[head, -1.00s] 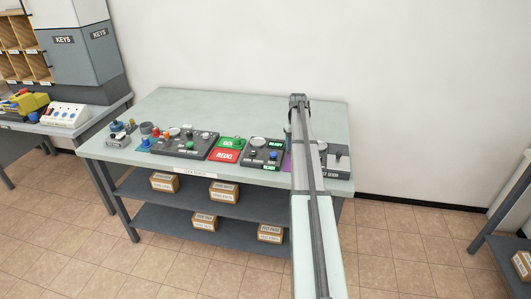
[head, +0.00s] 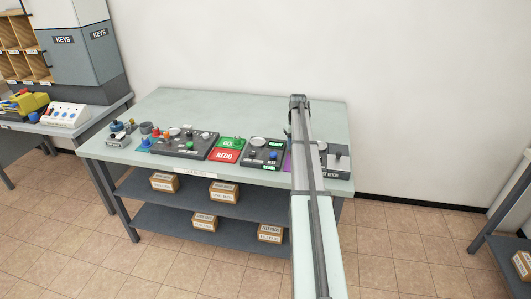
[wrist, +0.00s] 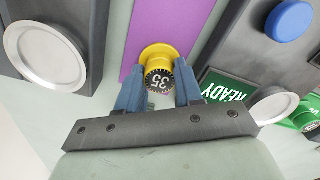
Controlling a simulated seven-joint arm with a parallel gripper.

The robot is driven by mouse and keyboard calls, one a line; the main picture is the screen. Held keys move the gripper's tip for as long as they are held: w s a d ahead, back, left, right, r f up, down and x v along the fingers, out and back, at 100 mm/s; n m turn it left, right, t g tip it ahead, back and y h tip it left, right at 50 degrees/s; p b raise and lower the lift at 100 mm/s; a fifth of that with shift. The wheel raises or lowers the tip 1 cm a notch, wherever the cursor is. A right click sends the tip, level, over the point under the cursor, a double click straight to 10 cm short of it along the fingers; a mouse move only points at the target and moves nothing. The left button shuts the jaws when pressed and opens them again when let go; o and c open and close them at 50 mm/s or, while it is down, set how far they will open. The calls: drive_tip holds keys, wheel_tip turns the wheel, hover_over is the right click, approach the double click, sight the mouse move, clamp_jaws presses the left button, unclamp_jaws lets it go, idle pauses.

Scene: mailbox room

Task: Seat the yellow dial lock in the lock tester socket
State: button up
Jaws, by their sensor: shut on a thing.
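The yellow dial lock (wrist: 158,57) shows in the wrist view, with a black numbered dial reading about 35 facing the camera. My gripper (wrist: 157,72) is shut on it, one blue finger on each side. The lock is over a purple strip (wrist: 180,18); whether it touches the strip I cannot tell. In the head view my arm hides the lock and the fingers. A dark grey unit (head: 338,160) at the table's right end, partly behind my arm, may be the lock tester. I cannot make out its socket.
A dark panel with a green READY sign (wrist: 222,88) and blue button (wrist: 290,20) is close right of my fingers. A silver disc (wrist: 45,55) is on the left unit. Red and green pads (head: 225,155) lie further left on the table (head: 200,103), whose back is clear.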

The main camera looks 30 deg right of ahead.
drive_tip(key=shift+c, duration=0.9)
drive_tip(key=shift+r, duration=0.15)
drive_tip(key=shift+r, duration=2.1)
drive_tip(key=shift+n, duration=0.8)
drive_tip(key=w+a, duration=0.2)
drive_tip(key=a, duration=0.1)
drive_tip(key=w+a+r, duration=0.1)
drive_tip(key=w+a, duration=0.2)
drive_tip(key=w+a+r, duration=0.1)
drive_tip(key=w+a, duration=0.2)
drive_tip(key=shift+w+a+r, duration=0.2)
drive_tip(key=shift+a, duration=0.2)
drive_tip(key=w, duration=0.1)
drive_tip(key=w+a+r, duration=0.1)
drive_tip(key=w+a, duration=0.1)
drive_tip(key=shift+w+r, duration=0.35)
drive_tip(key=shift+w, duration=0.05)
drive_tip(key=shift+s+f+m, duration=0.15)
drive_tip(key=shift+s+m, duration=0.05)
drive_tip(key=shift+m, duration=0.6)
